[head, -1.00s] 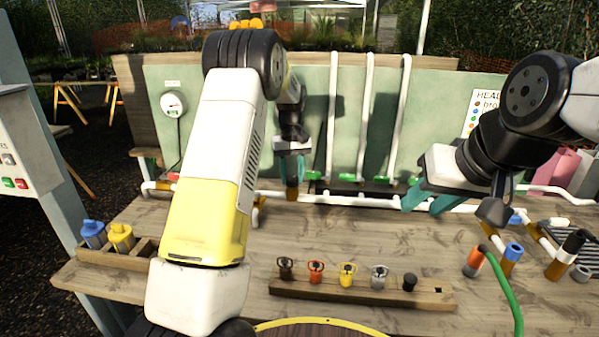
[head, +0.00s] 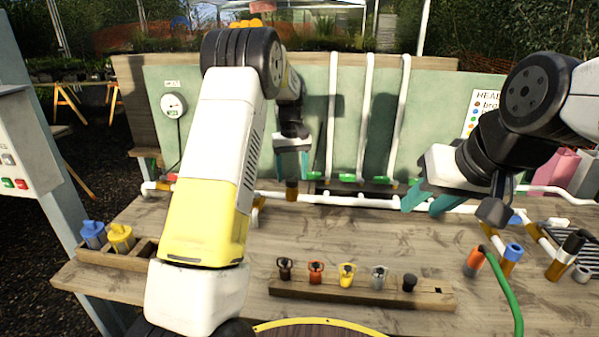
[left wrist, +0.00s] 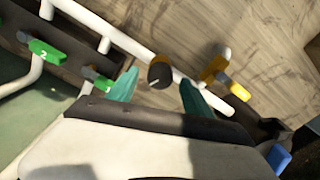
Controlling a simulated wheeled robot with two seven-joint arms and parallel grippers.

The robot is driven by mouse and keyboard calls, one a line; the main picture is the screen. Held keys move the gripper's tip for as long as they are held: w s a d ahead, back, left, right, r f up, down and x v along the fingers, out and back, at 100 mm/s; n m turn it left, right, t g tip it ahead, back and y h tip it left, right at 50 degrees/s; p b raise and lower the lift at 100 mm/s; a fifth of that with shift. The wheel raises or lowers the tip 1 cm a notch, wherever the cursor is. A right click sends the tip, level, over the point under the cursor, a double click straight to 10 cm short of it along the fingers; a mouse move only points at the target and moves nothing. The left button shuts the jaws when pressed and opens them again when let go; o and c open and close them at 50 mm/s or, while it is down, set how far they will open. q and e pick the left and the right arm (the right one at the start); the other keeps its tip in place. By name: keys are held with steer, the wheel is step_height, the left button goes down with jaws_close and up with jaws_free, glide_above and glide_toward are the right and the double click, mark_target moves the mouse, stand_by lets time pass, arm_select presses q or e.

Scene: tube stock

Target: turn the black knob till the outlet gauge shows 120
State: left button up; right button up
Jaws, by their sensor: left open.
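The black knob (left wrist: 160,74), with a pale pointer line on its face, shows in the left wrist view on a valve on the white pipe. In the head view the valve's orange-brown body (head: 291,193) shows just below my left gripper (head: 291,165). In the left wrist view my left gripper (left wrist: 157,92) is open, its teal fingers on either side of the knob with gaps. A round white gauge (head: 173,105) hangs on the green panel at left; its reading is too small to make out. My right gripper (head: 430,203) is open and empty at right.
Green-handled valves (head: 347,178) sit along the pipes behind. A yellow-handled valve (left wrist: 222,72) is near the knob. A wooden rack (head: 330,292) with several small fittings lies in front. A green hose (head: 506,275) is at right. The table middle is clear.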

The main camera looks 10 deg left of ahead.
mark_target(292, 179)
arm_select(q)
step_height(292, 179, up, 7)
steer(key=shift+f, duration=0.1)
stand_by(0.3)
steer(key=s+a+r+m+t+h, duration=0.1)
steer(key=s+r+t, duration=0.1)
steer(key=s+r, duration=0.55)
steer(key=s+a+r+m+t+h, duration=0.1)
steer(key=s+r, duration=0.4)
steer(key=s, duration=0.5)
steer(key=s+f+m+t, duration=0.1)
steer(key=s, duration=0.8)
steer(key=s+d+f+m+t, duration=0.1)
steer(key=s+f+t, duration=0.1)
steer(key=s, duration=0.7)
steer(key=shift+s+d+m, duration=0.25)
steer(key=shift+d+m, duration=0.05)
steer(key=shift+m, duration=0.1)
